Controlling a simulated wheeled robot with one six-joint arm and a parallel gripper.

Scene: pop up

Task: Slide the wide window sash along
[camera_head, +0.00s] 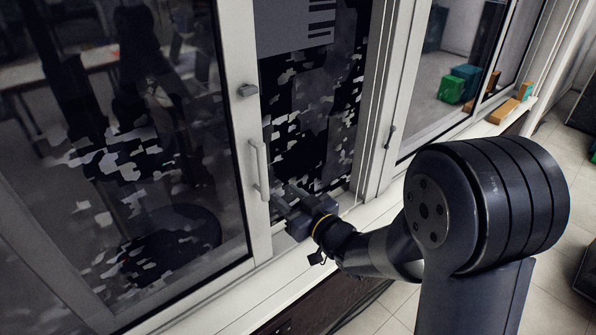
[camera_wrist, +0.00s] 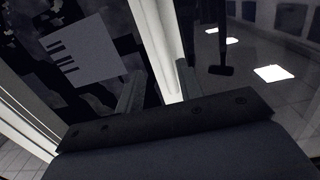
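The wide window sash has a pale frame, and its right upright (camera_head: 241,110) shows in the head view beside dark glass. A pale vertical bar handle (camera_head: 259,170) stands on that upright. My gripper (camera_head: 277,200) is at the handle's lower end, just to its right; I cannot tell whether it touches. In the wrist view, my gripper's two fingers (camera_wrist: 158,88) stand apart, with the pale upright (camera_wrist: 155,40) running between them in the picture. Nothing is clearly held. The handle is not clearly seen in the wrist view.
Right of the upright is a dark, patchy pane (camera_head: 310,110) with a grey label. Another window (camera_head: 440,80) lies farther right. Coloured blocks (camera_head: 503,110) lie on the far sill. Tiled floor (camera_head: 400,305) shows below.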

